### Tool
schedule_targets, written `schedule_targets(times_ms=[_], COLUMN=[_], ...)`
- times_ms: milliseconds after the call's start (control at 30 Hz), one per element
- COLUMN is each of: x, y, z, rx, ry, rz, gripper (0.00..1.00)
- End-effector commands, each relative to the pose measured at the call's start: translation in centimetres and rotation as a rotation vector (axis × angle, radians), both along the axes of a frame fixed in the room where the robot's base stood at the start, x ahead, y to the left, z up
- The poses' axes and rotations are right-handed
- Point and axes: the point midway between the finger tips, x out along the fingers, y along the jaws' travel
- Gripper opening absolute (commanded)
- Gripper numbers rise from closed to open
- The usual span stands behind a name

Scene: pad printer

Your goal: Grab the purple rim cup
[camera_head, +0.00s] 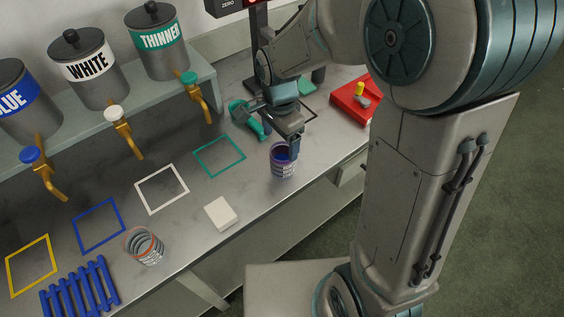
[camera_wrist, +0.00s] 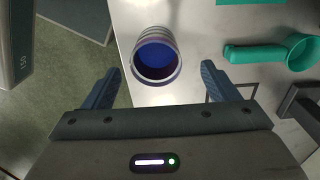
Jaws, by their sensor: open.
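The purple rim cup (camera_head: 282,164) stands upright on the bench near its front edge. It has blue contents and printed bands on its clear side. In the wrist view the cup (camera_wrist: 156,56) lies just beyond the fingertips, roughly centred between them. My gripper (camera_head: 288,146) is open and close to the cup in the head view. In the wrist view both fingers of my gripper (camera_wrist: 160,82) are spread apart with nothing held between them. In the head view a finger hides part of the cup's rim.
A teal scoop (camera_wrist: 270,52) lies beside the cup. A white block (camera_head: 221,213), an orange rim cup (camera_head: 144,247) and a blue rack (camera_head: 80,290) stand to the left. A red tray (camera_head: 350,108) is behind right. The bench's front edge is close to the cup.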

Motion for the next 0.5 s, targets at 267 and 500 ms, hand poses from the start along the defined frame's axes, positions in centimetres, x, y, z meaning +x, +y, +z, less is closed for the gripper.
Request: schedule_targets(times_ms=[267,500], x=[0.0,-0.4], y=[-0.1,-0.6], z=[-2.9,-6.0], rx=[0.0,-0.001], ry=[0.0,0.004], rz=[0.001,-0.001], gripper=[0.81,0.81])
